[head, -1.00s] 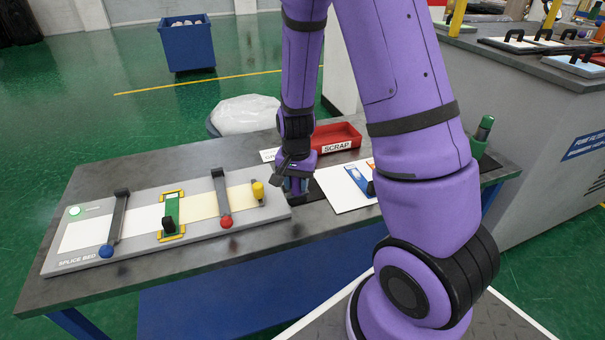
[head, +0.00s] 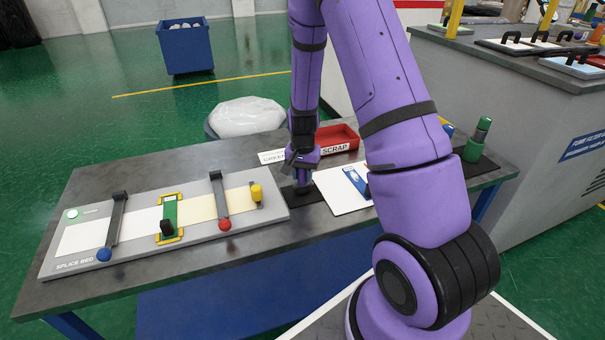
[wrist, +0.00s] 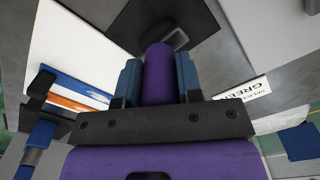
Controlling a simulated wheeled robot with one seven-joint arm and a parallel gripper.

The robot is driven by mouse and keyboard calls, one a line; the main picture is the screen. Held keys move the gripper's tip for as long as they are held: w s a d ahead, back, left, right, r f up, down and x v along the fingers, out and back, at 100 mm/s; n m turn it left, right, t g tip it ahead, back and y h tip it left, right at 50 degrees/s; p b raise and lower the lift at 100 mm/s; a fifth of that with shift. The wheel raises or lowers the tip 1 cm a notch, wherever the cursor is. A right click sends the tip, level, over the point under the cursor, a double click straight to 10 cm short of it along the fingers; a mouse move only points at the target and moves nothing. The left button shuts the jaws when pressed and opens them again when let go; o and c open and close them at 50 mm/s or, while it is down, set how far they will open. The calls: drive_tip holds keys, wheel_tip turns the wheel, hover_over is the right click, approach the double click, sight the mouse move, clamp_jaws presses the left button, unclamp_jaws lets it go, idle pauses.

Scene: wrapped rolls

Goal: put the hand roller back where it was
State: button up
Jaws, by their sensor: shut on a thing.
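A grey part of the roller (wrist: 178,38) shows beyond the handle, over the dark mat (wrist: 200,18). I cannot tell whether the roller touches the mat. In the head view the roller is mostly hidden by the gripper.
The splice bed (head: 80,238) lies to the left, with its clamp arms and a yellow knob. A white board (head: 343,201) with a blue tool lies to the right. A red scrap tray (head: 340,135) and a white label card (head: 270,157) are behind.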

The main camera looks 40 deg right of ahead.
drive_tip(key=shift+f, duration=0.1)
drive_tip(key=o, duration=0.9)
wheel_tip(320, 180, up, 12)
drive_tip(key=shift+r, duration=0.1)
drive_tip(key=s+a+r+n+t, duration=0.15)
drive_tip(key=s+a+r, duration=0.3)
drive_tip(key=r, duration=0.45)
drive_tip(key=s+a+r+n+t, duration=0.1)
drive_tip(key=s+a+r+n, duration=0.2)
drive_tip(key=s+r, duration=0.35)
drive_tip(key=s+a+r+n+t, duration=0.1)
drive_tip(key=s+a+r, duration=0.1)
drive_tip(key=s, duration=0.3)
drive_tip(key=s+a+r+n, duration=0.1)
drive_tip(key=s+r+n, duration=0.1)
drive_tip(key=s+r, duration=0.2)
drive_tip(key=s+a+r+n+t, duration=0.1)
drive_tip(key=s+a+r+n, duration=0.1)
drive_tip(key=s, duration=0.4)
drive_tip(key=shift+s+a+r+n+t, duration=0.15)
drive_tip(key=shift+r+t, duration=0.05)
drive_tip(key=shift+r, duration=0.2)
drive_tip(key=shift+s+a+r+n+t, duration=0.1)
drive_tip(key=shift+a+r+t, duration=0.05)
drive_tip(key=shift+r, duration=0.25)
